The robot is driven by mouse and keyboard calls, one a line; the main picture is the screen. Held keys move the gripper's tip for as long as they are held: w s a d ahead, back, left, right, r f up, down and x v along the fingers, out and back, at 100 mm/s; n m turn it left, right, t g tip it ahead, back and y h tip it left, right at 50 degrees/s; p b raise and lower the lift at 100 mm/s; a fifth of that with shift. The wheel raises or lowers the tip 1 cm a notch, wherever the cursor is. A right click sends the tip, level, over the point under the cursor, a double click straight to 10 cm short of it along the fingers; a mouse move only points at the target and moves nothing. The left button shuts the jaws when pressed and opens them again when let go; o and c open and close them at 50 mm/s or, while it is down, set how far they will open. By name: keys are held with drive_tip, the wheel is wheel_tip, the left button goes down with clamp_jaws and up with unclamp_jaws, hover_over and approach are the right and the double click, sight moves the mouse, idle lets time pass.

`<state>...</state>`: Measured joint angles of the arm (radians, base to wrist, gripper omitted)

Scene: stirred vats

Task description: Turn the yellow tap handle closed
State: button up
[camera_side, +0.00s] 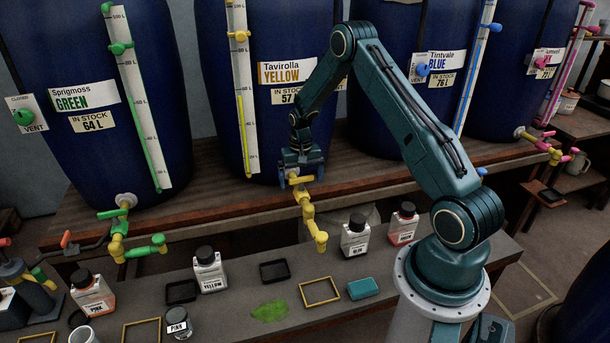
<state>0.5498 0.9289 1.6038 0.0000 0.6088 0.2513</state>
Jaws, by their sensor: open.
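The yellow tap (308,213) sticks out at the front of the shelf, below the blue vat labelled Tavirolla YELLOW (222,100). Its yellow handle (302,181) lies on top of the tap body, roughly crosswise in the picture. My gripper (300,178) points down right at the handle, with its fingers open. Its fingers partly hide the handle's ends. I cannot tell whether they touch it.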

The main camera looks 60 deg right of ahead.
sight(301, 178)
wheel_tip(301, 178, up, 14)
drive_tip(key=shift+f, duration=0.15)
idle(0.6)
drive_tip(key=s+a+r+n+t, duration=0.15)
drive_tip(key=s+a+r, duration=0.25)
drive_tip(key=a+r, duration=0.45)
drive_tip(key=s+a+r+n+t, duration=0.1)
drive_tip(key=s+a+r+n, duration=0.3)
drive_tip(key=a+r, duration=0.45)
drive_tip(key=s+a+r+n+t, duration=0.1)
drive_tip(key=s+a+n, duration=0.1)
drive_tip(key=s+a, duration=0.3)
drive_tip(key=s+a+r+n+t, duration=0.1)
drive_tip(key=s+a, duration=0.4)
drive_tip(key=s, duration=0.8)
drive_tip(key=shift+n+t, duration=0.35)
drive_tip(key=shift+t, duration=0.2)
